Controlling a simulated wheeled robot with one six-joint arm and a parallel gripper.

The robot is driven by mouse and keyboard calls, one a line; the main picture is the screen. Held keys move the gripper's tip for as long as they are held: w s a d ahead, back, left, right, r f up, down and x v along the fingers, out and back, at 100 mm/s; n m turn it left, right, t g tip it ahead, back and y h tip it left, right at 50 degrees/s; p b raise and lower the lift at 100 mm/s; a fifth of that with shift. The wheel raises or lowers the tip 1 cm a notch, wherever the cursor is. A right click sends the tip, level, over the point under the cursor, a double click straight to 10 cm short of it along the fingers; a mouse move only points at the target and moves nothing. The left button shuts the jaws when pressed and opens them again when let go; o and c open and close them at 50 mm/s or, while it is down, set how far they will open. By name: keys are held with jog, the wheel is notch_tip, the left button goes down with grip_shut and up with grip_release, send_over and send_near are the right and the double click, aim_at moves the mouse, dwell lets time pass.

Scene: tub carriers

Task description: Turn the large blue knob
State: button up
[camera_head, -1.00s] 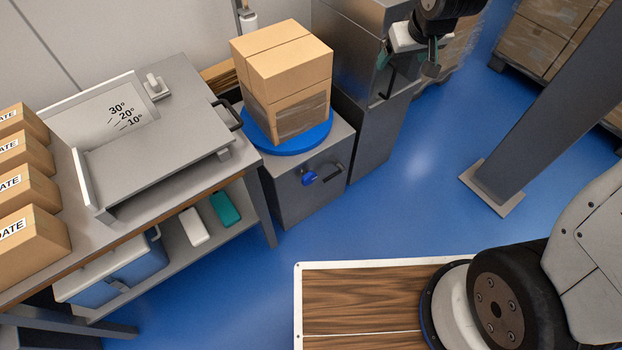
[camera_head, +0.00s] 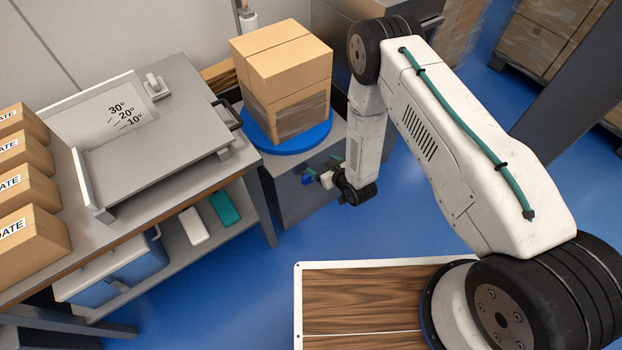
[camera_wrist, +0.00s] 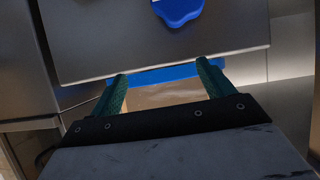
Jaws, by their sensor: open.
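The large blue knob (camera_head: 307,180) is on the front of a grey cabinet (camera_head: 290,205), under a blue turntable (camera_head: 305,138). In the wrist view, the knob (camera_wrist: 180,9) shows at the top edge, partly cut off, beyond the fingertips. My gripper (camera_head: 321,168) is close to the cabinet front at the knob, partly hidden by my wrist. In the wrist view, my gripper (camera_wrist: 163,78) has its two green fingers apart with nothing held between them. The knob is not between the fingers. Whether a finger touches the cabinet cannot be told.
A cardboard box (camera_head: 285,75) sits on the turntable. A grey workbench (camera_head: 185,125) with a tilted tray and several boxes stands to the left. My arm covers the cabinet's right part, where a handle showed. Blue floor (camera_head: 235,265) is open in front.

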jog(key=y, duration=0.1)
send_near(310, 178)
jog(key=w+f, duration=0.2)
jog(key=shift+t, duration=0.3)
jog(key=x, duration=0.5)
jog(key=a+x, duration=0.1)
jog(key=x, duration=0.1)
jog(key=shift+a+r, duration=0.1)
jog(key=shift+a, duration=0.1)
jog(key=c, duration=1)
